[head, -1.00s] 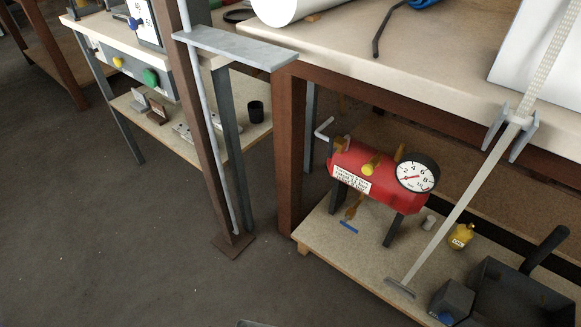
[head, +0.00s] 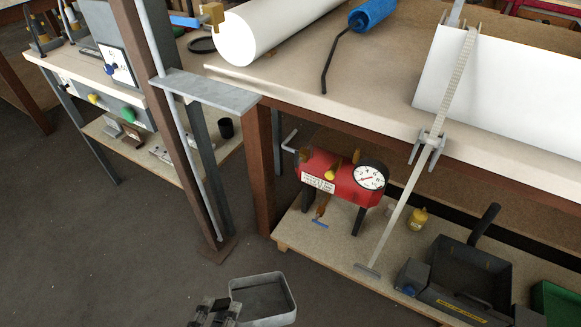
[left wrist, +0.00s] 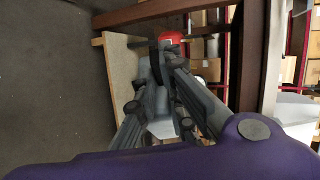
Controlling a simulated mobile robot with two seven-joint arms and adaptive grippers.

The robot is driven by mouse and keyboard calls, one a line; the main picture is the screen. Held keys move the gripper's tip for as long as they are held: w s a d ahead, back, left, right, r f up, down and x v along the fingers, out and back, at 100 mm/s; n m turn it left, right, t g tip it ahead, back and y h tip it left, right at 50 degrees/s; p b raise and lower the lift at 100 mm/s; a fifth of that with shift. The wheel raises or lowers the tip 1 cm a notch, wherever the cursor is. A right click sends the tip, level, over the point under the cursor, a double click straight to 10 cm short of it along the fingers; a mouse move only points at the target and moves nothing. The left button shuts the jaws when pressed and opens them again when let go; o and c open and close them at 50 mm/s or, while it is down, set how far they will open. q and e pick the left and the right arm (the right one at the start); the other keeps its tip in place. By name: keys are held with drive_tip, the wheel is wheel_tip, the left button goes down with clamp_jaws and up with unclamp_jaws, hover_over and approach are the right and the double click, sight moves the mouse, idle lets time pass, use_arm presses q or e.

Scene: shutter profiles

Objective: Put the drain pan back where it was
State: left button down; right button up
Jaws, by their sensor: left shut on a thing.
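The drain pan (head: 263,299) is a small grey open rectangular tray at the bottom of the head view. It looks empty and roughly level, in front of the lower shelf's left corner. My left gripper (head: 228,308) is shut on the pan's left side. In the left wrist view the left gripper's fingers (left wrist: 160,85) are in the middle, with grey surfaces between them that I cannot clearly separate from the pan. My right gripper is not in view.
The lower shelf (head: 330,245) bears a red tank with a gauge (head: 340,178), a yellow bottle (head: 417,218) and a dark dustpan (head: 468,275). A bench leg (head: 262,170) and a brown post (head: 160,120) stand left of it. Open floor (head: 110,255) lies at left.

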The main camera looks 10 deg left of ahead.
use_arm(q)
drive_tip(key=w+r+t+p, duration=0.2)
drive_tip(key=r+p, duration=1)
drive_tip(key=r, duration=0.9)
drive_tip(key=w+r+t+p, duration=0.2)
drive_tip(key=w+r+p, duration=0.3)
drive_tip(key=r+p, duration=0.8)
wheel_tip(320, 180, up, 8)
drive_tip(key=shift+w+f+p, duration=0.1)
drive_tip(key=shift+w+p, duration=0.1)
drive_tip(key=shift+p, duration=0.1)
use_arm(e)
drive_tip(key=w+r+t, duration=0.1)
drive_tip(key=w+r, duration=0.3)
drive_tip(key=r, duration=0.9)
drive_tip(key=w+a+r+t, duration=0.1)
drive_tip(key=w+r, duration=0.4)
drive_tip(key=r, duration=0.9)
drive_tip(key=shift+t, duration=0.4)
